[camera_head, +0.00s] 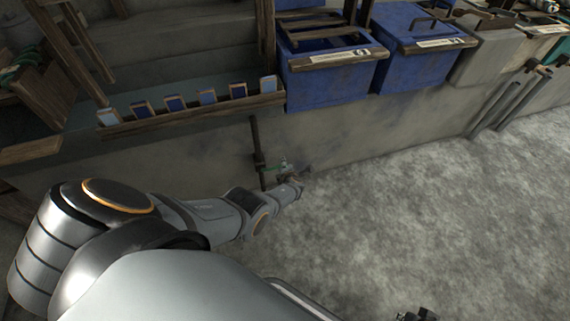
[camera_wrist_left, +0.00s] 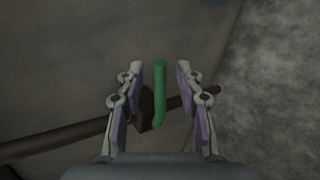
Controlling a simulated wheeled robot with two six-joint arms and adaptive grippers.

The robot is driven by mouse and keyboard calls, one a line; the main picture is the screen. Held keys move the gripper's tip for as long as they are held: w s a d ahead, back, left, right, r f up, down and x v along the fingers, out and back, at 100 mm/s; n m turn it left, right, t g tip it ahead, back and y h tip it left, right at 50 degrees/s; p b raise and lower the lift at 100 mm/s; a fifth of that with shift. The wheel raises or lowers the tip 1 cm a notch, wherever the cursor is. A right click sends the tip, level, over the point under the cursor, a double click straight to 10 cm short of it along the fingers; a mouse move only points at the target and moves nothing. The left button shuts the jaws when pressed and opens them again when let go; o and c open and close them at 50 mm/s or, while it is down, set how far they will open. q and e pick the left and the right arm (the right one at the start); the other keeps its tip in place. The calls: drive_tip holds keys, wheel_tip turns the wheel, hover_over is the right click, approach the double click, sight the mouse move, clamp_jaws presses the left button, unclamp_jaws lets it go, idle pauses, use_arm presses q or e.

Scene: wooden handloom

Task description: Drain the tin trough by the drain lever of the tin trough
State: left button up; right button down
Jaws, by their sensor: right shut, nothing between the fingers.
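A green lever (camera_head: 271,167) sticks out from a dark upright pipe (camera_head: 256,138) low on the grey wall. In the left wrist view the green lever (camera_wrist_left: 160,93) stands between the two fingers of my left gripper (camera_wrist_left: 160,68), with a gap on both sides. The dark pipe (camera_wrist_left: 62,138) runs behind it. My left gripper (camera_head: 288,171) is open, close to the pipe in the head view. My right gripper (camera_head: 418,314) is shut and empty at the bottom edge. I cannot tell for certain which surface is the tin trough.
Two blue vats (camera_head: 330,72) (camera_head: 415,55) and a grey vat (camera_head: 487,58) stand along the wall at the upper right. A wooden rail (camera_head: 190,114) holds several blue cards. Slanted grey pipes (camera_head: 497,104) stand at the right. The grey floor (camera_head: 430,200) is mostly clear.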

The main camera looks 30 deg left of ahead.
use_arm(q)
drive_tip(key=v, duration=0.7)
drive_tip(key=shift+s+d, duration=0.2)
drive_tip(key=shift+r, duration=0.1)
idle(0.5)
